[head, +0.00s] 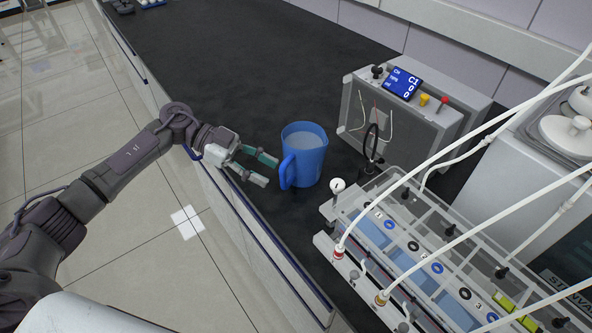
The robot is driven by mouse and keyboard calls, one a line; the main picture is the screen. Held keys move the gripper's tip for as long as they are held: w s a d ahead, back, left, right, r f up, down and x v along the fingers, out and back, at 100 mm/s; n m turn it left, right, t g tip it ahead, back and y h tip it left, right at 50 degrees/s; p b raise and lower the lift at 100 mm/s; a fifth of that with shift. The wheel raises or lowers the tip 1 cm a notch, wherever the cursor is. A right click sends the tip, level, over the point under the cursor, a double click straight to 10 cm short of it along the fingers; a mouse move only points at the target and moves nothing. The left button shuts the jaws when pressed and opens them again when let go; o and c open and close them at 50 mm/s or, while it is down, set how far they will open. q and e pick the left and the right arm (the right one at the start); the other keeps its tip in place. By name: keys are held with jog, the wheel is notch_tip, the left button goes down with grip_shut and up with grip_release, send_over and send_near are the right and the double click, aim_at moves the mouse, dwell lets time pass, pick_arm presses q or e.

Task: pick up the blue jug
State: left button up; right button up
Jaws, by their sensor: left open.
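The blue jug (309,164) stands upright on the dark bench top, with pale liquid or a pale inside showing at its open top. Its handle (286,171) is on the left side, facing my left gripper. My left gripper (271,170) is open, with its two fingers pointing right toward the jug. The fingertips are close to the handle; I cannot tell whether they touch it. Nothing shows between the fingers. My right gripper is not in view.
A clear-sided box with a blue display (402,84) stands behind the jug to the right. A rack of reactors with white tubes (430,262) fills the lower right. The dark bench top (225,70) is clear behind the jug to the left. The bench edge runs under my left arm.

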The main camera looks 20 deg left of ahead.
aim_at(284, 185)
pick_arm(q)
jog(key=shift+d+f, duration=0.1)
jog(key=shift+d, duration=0.35)
jog(key=x, duration=0.2)
jog(key=p+x, duration=0.1)
jog(key=x, duration=0.1)
jog(key=shift+s+d+p, duration=0.25)
jog(key=shift+d+p, duration=0.05)
jog(key=shift+c, duration=0.6)
jog(key=c, duration=0.5)
grip_shut()
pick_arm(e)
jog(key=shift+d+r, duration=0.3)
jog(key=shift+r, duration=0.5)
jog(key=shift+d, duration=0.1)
pick_arm(q)
jog(key=shift+w, duration=0.1)
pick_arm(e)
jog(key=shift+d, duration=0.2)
